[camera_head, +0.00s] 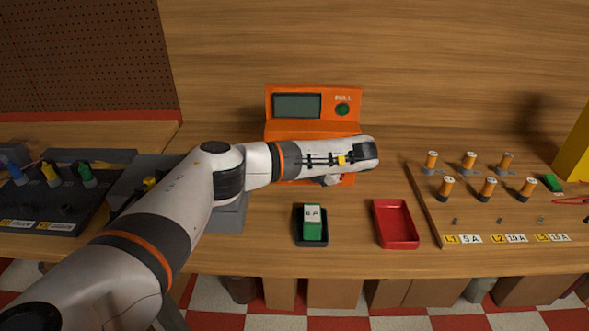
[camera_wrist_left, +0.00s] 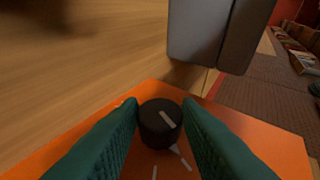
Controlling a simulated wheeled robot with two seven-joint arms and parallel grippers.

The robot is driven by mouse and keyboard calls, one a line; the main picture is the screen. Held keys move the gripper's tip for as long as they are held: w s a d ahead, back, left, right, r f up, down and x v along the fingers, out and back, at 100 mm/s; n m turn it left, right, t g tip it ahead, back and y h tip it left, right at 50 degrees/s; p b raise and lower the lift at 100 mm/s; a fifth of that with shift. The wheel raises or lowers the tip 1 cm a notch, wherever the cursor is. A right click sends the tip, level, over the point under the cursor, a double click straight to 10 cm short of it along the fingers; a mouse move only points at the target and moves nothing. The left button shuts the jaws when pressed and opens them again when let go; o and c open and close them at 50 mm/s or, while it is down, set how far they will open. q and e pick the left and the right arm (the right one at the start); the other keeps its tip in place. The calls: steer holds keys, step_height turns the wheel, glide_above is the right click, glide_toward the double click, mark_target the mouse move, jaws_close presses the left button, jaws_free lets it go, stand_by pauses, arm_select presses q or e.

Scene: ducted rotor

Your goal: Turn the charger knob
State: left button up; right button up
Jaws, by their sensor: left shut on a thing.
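The orange charger (camera_head: 313,127) stands against the back wall, with a grey display (camera_head: 297,105) and a green round part (camera_head: 342,109) on its upper face. My left arm crosses in front of its lower front and hides the knob in the head view. In the left wrist view, the black charger knob (camera_wrist_left: 155,131) sits on the orange panel (camera_wrist_left: 235,135). Its white pointer line slants down and right, roughly towards a white mark on the panel. My left gripper (camera_wrist_left: 160,108) is shut on the knob, with one green finger on each side. My right gripper is in neither view.
In front of the charger lie a black tray (camera_head: 311,243) with a green block (camera_head: 312,228) and an empty red tray (camera_head: 396,224). A wooden board (camera_head: 431,217) with several orange posts is at right. A dark panel with coloured plugs is at left.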

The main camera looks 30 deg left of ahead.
arm_select(q)
steer(key=shift+w+d+g+y+p, duration=0.1)
steer(key=shift+g+y+p, duration=0.25)
steer(key=shift+y, duration=0.55)
steer(key=shift+f+m+g+y, duration=0.15)
steer(key=shift+m+g+y, duration=0.1)
steer(key=shift+m+y, duration=0.3)
steer(key=shift+f+m+g+y, duration=0.15)
steer(key=shift+m+y, duration=0.05)
steer(key=shift+y, duration=0.5)
steer(key=shift+f+m+g+y, duration=0.15)
steer(key=shift+y, duration=0.5)
steer(key=o, duration=1)
steer(key=shift+d, duration=0.15)
